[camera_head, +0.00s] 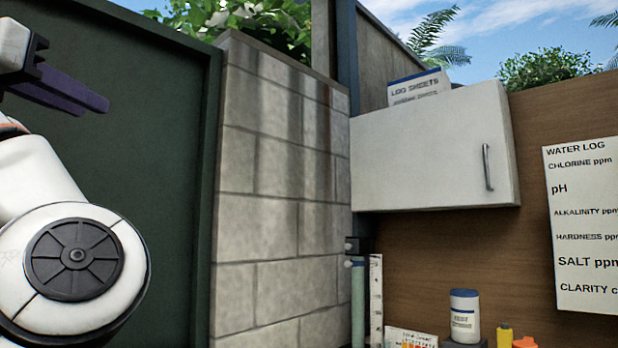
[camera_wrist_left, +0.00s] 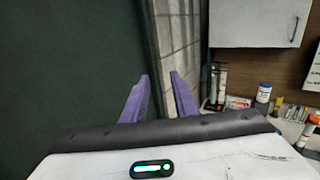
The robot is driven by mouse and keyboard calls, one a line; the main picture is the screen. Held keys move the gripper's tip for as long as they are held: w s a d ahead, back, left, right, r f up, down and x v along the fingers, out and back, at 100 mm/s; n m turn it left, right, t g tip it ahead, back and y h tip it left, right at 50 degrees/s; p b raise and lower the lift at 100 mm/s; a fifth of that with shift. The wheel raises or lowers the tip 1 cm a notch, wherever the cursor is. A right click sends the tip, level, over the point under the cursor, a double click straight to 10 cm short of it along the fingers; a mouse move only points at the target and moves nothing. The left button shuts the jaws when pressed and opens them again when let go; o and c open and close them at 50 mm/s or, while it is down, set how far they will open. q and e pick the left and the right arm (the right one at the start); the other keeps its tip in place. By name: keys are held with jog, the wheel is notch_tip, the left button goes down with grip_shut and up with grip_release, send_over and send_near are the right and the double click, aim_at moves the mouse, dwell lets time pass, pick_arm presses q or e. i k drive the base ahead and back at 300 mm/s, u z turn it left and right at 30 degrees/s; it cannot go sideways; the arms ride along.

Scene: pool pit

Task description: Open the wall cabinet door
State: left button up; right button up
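The white wall cabinet (camera_head: 420,160) hangs on the brown wooden wall at the right of the head view. Its door is shut, with a vertical metal handle (camera_head: 488,167) near the right edge. The cabinet (camera_wrist_left: 258,24) and its handle (camera_wrist_left: 294,29) also show at the upper right of the left wrist view. My left gripper (camera_head: 92,101) is at the upper left of the head view, well apart from the cabinet. In the left wrist view its two purple fingers (camera_wrist_left: 159,78) are spread apart with nothing between them. My right gripper is not in view.
A concrete block pillar (camera_head: 280,190) stands between the dark green panel (camera_head: 130,160) and the cabinet. A log sheets box (camera_head: 420,88) sits on the cabinet. Below are a white bottle (camera_head: 464,316) and small containers. A water log sheet (camera_head: 585,225) hangs at right.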

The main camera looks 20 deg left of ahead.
aim_at(448, 148)
jog(key=z, duration=0.9)
jog(key=i, duration=1.15)
jog(key=z, duration=0.6)
